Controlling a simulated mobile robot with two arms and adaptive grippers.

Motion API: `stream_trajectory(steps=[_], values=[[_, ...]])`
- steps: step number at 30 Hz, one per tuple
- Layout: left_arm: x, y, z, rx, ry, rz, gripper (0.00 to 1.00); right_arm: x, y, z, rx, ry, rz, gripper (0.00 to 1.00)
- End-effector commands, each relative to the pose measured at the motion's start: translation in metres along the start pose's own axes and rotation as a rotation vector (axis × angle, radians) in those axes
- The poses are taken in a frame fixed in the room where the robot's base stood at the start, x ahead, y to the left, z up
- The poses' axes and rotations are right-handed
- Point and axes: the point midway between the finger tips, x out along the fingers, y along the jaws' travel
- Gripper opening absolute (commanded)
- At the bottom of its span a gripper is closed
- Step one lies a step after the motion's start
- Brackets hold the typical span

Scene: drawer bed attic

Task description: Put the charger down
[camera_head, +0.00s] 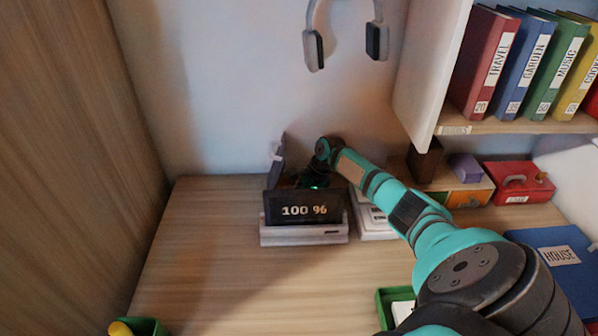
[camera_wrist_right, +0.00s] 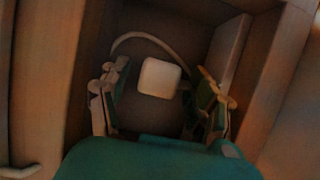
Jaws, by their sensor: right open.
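In the right wrist view a white, rounded-square charger (camera_wrist_right: 159,78) with a pale curved cable (camera_wrist_right: 150,38) lies in a dark, wooden-walled recess. My right gripper (camera_wrist_right: 160,90) is open, with one finger on each side of the charger. A gap shows on both sides of it; whether anything touches in depth I cannot tell. In the head view my right arm reaches from the lower right to the back of the desk. My left gripper is not in view.
A red box (camera_head: 518,182), small blocks and a blue "HOUSE" book (camera_head: 560,255) lie at right. A green tray (camera_head: 388,300) is near the front. Headphones (camera_head: 376,40) hang above; a bookshelf (camera_head: 500,126) overhangs the right.

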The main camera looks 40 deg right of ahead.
Motion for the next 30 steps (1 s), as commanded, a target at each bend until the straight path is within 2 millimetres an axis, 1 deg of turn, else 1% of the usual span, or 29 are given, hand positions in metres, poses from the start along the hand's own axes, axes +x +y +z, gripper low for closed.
stream_trajectory(steps=[4, 6, 9, 15, 18, 21, 25, 30], values=[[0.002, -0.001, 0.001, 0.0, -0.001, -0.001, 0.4, -0.005, -0.001, 0.002, -0.002, 0.0, -0.003, 0.63], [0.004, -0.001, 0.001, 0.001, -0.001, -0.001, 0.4, -0.013, -0.001, 0.005, -0.004, 0.001, -0.004, 0.63], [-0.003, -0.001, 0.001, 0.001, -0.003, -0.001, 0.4, -0.034, -0.001, 0.005, 0.0, -0.001, -0.004, 0.63], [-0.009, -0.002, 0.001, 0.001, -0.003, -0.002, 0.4, -0.08, -0.001, 0.005, -0.001, 0.001, -0.003, 0.63], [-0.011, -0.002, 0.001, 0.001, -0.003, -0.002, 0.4, -0.1, -0.001, 0.005, -0.001, 0.0, -0.002, 0.63], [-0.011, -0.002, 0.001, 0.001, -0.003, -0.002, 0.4, -0.115, -0.001, 0.005, -0.001, 0.0, -0.001, 0.63], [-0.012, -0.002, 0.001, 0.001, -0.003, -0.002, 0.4, -0.127, -0.001, 0.005, 0.0, 0.0, 0.0, 0.63], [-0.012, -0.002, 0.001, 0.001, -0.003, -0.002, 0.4, -0.131, 0.0, 0.005, 0.0, 0.0, 0.001, 0.63]])
